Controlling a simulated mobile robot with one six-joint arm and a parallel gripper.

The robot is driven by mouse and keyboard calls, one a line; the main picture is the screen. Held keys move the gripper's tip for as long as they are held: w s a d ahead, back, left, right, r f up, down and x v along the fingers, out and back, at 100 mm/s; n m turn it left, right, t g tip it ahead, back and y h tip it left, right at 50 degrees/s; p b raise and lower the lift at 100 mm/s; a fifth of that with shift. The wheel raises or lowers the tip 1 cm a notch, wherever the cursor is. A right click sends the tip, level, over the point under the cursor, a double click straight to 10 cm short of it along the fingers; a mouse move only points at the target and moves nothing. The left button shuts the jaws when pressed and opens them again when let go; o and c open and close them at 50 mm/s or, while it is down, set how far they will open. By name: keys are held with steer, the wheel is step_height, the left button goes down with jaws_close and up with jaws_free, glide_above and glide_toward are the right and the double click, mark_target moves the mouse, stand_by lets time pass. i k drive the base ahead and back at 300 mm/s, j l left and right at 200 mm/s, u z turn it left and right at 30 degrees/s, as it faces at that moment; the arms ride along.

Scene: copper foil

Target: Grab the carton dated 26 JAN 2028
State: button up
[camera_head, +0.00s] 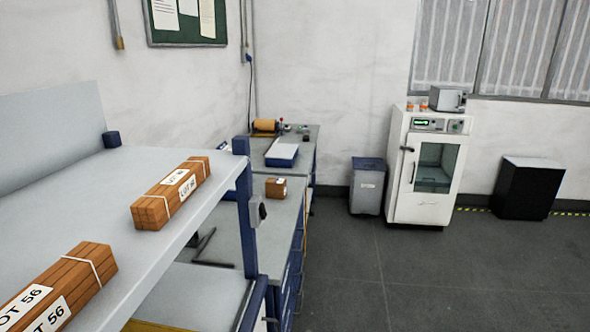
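No carton with a readable date of 26 JAN 2028 shows in the head view. A small brown box (276,188) with a white label sits on the grey bench (283,217) beyond the shelf; its label is too small to read. On the near shelf lie two brown, strapped, long bundles with white labels: one near bundle (75,273) reading LOT 56 and one farther bundle (152,210) whose label starts with LOT, its number unclear. My gripper is not in view.
The grey shelf (115,195) with a blue post (246,220) fills the left. A blue tray (281,154) and a copper-coloured roll (265,126) are on the far bench. A grey bin (367,186), white cabinet (404,190) and black box (527,188) stand at the back. The right floor is clear.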

mark_target(275, 188)
steer(key=i+l, duration=0.15)
steer(key=i, duration=0.35)
steer(key=i+l, duration=0.15)
steer(key=i, duration=0.3)
steer(key=i+l+u, duration=0.1)
steer(key=i, duration=0.4)
steer(key=i+l, duration=0.25)
steer(key=i, duration=0.2)
steer(key=i+l, duration=0.2)
steer(key=i, duration=0.3)
steer(key=i+l+u, duration=0.15)
steer(key=i+u, duration=0.15)
steer(key=u, duration=0.15)
steer(key=i+l+u, duration=0.2)
steer(key=u, duration=0.2)
steer(key=i+l+u, duration=0.25)
steer(key=u, duration=0.2)
steer(key=i+l+u, duration=0.15)
steer(key=l+u, duration=0.7)
steer(key=i+l+u, duration=0.1)
steer(key=l+u, duration=0.3)
